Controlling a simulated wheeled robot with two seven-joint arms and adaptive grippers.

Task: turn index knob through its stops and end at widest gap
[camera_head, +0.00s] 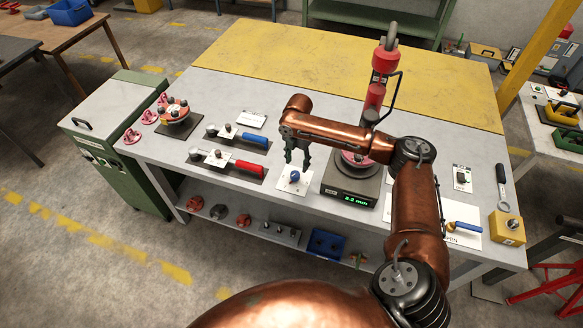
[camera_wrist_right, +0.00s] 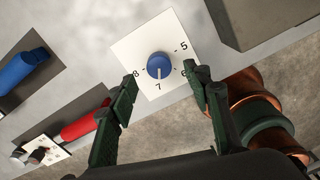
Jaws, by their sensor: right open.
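The blue index knob (camera_head: 295,176) sits on a white plate (camera_head: 285,187) near the front edge of the table. In the right wrist view the knob (camera_wrist_right: 160,65) is ringed by the numbers 5, 6, 7 and 8, and its white mark points down towards 7. My right gripper (camera_head: 298,160) is just above the knob. In the wrist view its open green fingers (camera_wrist_right: 161,82) are to either side of the knob, apart from it. A dark box (camera_head: 350,187) to the right has a green readout of about 2.2 mm. My left gripper is not in view.
Behind my right arm stands a red column device (camera_head: 385,62) on the dark box. Red-handled (camera_head: 250,167) and blue-handled (camera_head: 254,139) tools lie on dark mats to the left. A yellow mat (camera_head: 290,70) covers the back of the table and is clear.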

